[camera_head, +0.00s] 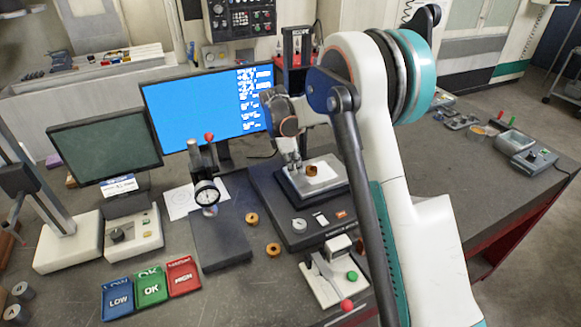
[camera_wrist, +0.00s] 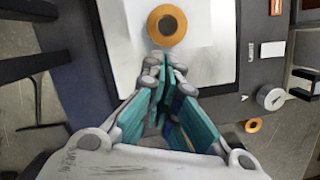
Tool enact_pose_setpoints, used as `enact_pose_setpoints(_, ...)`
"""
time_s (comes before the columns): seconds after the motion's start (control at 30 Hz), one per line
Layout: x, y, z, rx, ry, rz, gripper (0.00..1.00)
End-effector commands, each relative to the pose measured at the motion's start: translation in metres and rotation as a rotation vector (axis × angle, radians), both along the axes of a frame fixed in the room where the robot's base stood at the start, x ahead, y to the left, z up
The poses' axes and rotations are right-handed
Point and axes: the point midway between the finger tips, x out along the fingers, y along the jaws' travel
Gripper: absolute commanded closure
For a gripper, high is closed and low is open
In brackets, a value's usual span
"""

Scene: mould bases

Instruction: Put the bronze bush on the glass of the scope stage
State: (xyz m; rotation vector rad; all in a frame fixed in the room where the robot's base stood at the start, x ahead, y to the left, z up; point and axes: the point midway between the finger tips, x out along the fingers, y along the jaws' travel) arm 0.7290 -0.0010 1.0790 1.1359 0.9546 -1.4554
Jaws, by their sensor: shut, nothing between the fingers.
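A bronze bush (camera_head: 312,170) lies flat on the pale glass (camera_head: 322,180) of the scope stage, in front of the blue screen. In the wrist view the same bush (camera_wrist: 167,25), a ring with a dark hole, is at the top centre on the white glass (camera_wrist: 207,70). My gripper (camera_head: 294,163) is just left of the bush in the head view. In the wrist view my gripper (camera_wrist: 165,62) has its fingers together and empty, apart from the bush. How high the fingertips are above the glass is hard to tell.
A dial gauge stand (camera_head: 206,193) is to the left. LOW, OK and HIGH trays (camera_head: 150,287) lie at the front. A large blue monitor (camera_head: 205,105) stands behind.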

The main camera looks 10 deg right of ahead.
Motion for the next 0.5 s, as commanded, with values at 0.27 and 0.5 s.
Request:
enact_pose_setpoints(0.27, 0.000, -0.002, 0.000, 0.000, 0.000, -0.001, 1.00)
enact_pose_setpoints(0.5, -0.005, -0.026, 0.000, 0.000, 0.000, -0.002, 1.00)
